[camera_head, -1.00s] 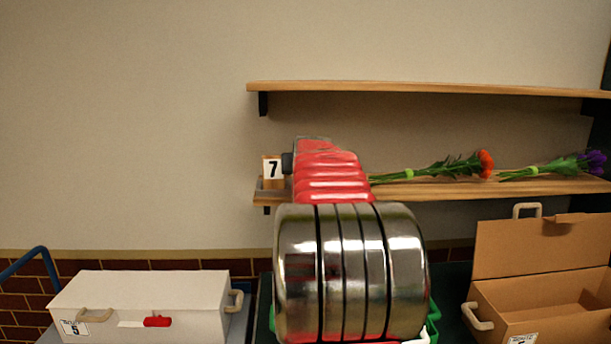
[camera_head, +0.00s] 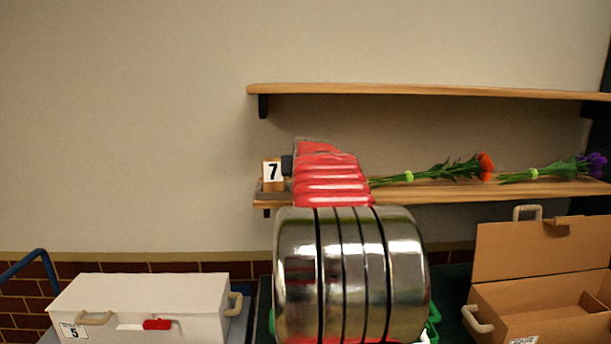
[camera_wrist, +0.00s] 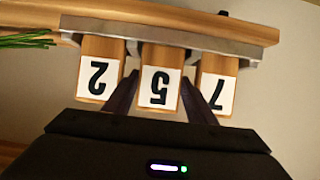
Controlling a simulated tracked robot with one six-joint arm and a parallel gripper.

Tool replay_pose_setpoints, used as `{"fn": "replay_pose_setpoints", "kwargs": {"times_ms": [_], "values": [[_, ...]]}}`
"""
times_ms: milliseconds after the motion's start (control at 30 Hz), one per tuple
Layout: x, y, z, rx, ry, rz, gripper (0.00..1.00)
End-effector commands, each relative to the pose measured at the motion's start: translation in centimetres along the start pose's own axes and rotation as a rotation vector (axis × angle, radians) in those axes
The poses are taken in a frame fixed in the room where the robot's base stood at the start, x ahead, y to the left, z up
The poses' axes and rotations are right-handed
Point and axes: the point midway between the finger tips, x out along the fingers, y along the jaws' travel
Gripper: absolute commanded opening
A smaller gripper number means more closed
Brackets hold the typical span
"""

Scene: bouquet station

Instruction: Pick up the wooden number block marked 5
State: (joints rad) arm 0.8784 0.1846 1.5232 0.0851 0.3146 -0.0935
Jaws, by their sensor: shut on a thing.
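The wooden number block marked 5 (camera_wrist: 160,82) is in the middle of the wrist view, upside down in that picture. My gripper (camera_wrist: 162,95) has one dark finger on each side of it and is shut on it. Block 2 (camera_wrist: 101,72) is left of it and block 7 (camera_wrist: 216,82) is right of it in the wrist view, both close to my fingers. In the head view, my red and chrome arm hides block 5 and block 2; only block 7 (camera_head: 272,171) shows, at the left end of the lower shelf (camera_head: 440,194).
Orange (camera_head: 486,166) and purple (camera_head: 594,163) flowers lie along the lower shelf. An upper shelf (camera_head: 420,91) is above. A white box (camera_head: 140,300) stands lower left and an open cardboard box (camera_head: 535,270) lower right.

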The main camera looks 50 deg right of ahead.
Motion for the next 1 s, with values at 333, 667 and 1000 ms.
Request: {"fn": "replay_pose_setpoints", "kwargs": {"times_ms": [333, 667, 1000], "values": [[-1.9, 0.0, -3.9, -0.001, 0.005, 0.000, 0.28], [-3.9, 0.0, -8.2, 0.000, 0.003, 0.000, 0.28], [-4.3, 0.0, -8.9, 0.000, 0.000, 0.000, 0.28]]}}
